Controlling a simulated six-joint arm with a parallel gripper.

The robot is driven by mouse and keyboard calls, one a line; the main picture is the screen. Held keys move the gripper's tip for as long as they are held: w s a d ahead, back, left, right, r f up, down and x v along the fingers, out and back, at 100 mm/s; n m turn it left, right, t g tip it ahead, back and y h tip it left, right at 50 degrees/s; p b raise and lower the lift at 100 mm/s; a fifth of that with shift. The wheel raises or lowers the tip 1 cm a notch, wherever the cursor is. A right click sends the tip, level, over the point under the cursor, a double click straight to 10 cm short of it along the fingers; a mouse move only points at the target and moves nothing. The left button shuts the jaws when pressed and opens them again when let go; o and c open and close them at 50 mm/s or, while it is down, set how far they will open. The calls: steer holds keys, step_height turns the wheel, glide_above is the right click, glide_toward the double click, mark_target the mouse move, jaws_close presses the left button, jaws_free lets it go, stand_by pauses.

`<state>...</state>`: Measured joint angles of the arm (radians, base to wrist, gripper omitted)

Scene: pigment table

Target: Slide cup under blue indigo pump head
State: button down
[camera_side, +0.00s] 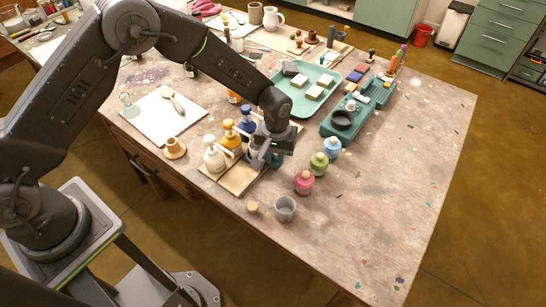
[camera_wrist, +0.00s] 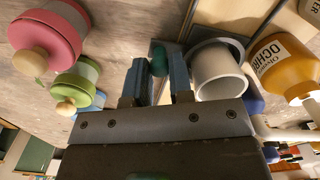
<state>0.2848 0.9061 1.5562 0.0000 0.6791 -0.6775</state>
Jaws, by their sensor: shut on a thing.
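A pale grey cup (camera_wrist: 218,72) is right beside my fingers in the wrist view, next to the ochre pump bottle (camera_wrist: 284,66). My gripper (camera_wrist: 158,80) is shut on a small green part at the cup's side, which looks like its handle; the join is partly hidden. The indigo pump's blue head (camera_side: 247,112) stands at the back of the pump row in the side view; a bit of blue (camera_wrist: 253,103) shows behind the cup in the wrist view. In the side view my gripper (camera_side: 264,160) is low at the right of the pumps and mostly hides the cup.
White (camera_side: 213,158) and ochre (camera_side: 233,142) pumps stand left of my gripper, by a pale board (camera_side: 238,181). Pink (camera_side: 305,184), green (camera_side: 318,165) and blue (camera_side: 332,148) jars stand close at right. The table's right side is clear.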

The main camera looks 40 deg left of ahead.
steer(key=c, duration=1.3)
jaws_free()
step_height(320, 180, up, 14)
steer(key=shift+o, duration=0.4)
steer(key=shift+f, duration=0.1)
